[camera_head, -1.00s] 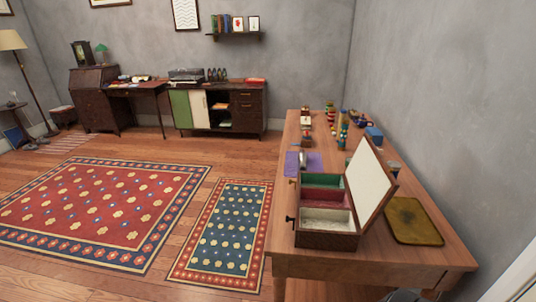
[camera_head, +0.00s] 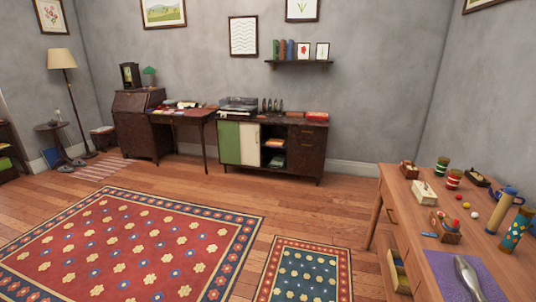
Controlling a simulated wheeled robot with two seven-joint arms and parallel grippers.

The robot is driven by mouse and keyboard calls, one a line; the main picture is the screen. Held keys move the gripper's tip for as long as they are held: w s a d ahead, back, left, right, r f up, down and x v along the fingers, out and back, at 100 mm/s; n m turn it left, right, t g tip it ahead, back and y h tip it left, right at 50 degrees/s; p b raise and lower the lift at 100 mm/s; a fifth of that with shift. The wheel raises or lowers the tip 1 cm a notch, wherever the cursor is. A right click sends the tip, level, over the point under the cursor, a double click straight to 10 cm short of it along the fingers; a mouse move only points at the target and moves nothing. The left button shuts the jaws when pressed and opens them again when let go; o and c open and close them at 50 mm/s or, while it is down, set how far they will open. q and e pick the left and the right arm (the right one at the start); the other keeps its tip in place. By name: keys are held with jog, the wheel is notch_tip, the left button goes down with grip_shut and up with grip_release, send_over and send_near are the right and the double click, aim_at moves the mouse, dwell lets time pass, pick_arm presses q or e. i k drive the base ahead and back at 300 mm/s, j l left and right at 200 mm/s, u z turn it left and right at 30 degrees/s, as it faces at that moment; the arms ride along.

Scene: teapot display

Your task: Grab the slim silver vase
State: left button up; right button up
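A slim silver vase-like object (camera_head: 467,278) is at the lower right of the head view, on a purple cloth (camera_head: 440,276) on the wooden table. Its lower end is close to the bottom edge of the picture. I cannot tell for sure whether it stands or lies. Neither of my grippers is in view, and nothing is seen touching the silver object.
The wooden table (camera_head: 398,193) also bears a blue-topped cylinder (camera_head: 503,208), a patterned tube (camera_head: 517,230), a white box (camera_head: 424,193), striped cups and small balls.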

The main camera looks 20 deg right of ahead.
aim_at(465, 271)
jog(key=i+l+z, duration=0.2)
jog(key=i+z, duration=0.2)
jog(key=i, duration=0.45)
jog(key=i+j+z, duration=0.1)
jog(key=i+z, duration=0.3)
jog(key=i, duration=0.45)
